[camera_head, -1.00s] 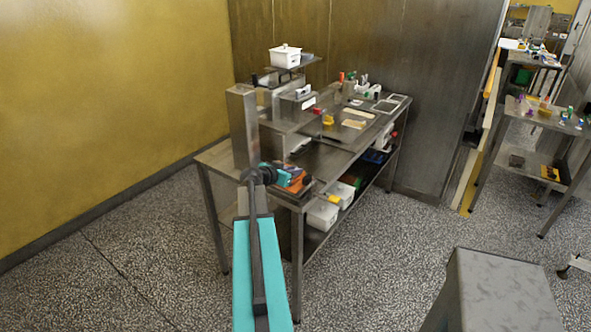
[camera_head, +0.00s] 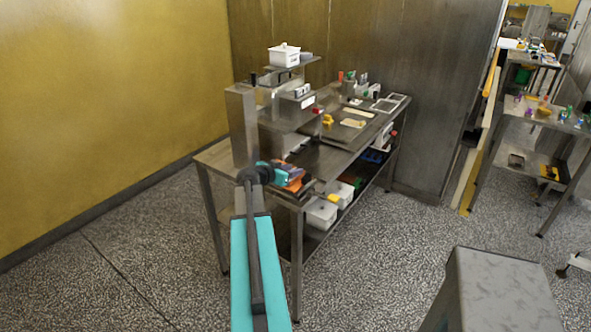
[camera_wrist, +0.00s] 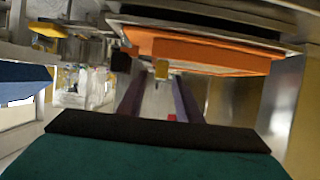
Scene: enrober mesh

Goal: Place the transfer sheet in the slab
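My gripper (camera_wrist: 159,100) shows in the wrist view with its two dark purplish fingers apart and nothing seen between them. In the head view my teal arm reaches to the near corner of the steel table, and its end is partly hidden behind the wrist joint. An orange block (camera_wrist: 205,52) lies close above the fingers in the wrist view; an orange item (camera_head: 293,183) also shows beside my arm's end. Two thin cream pieces, one farther (camera_head: 359,112) and one nearer (camera_head: 352,123), lie flat on the table. I cannot tell which thing is the transfer sheet or the slab.
The steel table (camera_head: 325,160) carries a raised stand with a white tub (camera_head: 285,56) on top. A yellow item (camera_head: 327,119) and pale frames (camera_head: 387,105) sit on the tabletop. White bins (camera_head: 321,214) stand on the lower shelf. A grey block (camera_head: 495,295) stands at front right.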

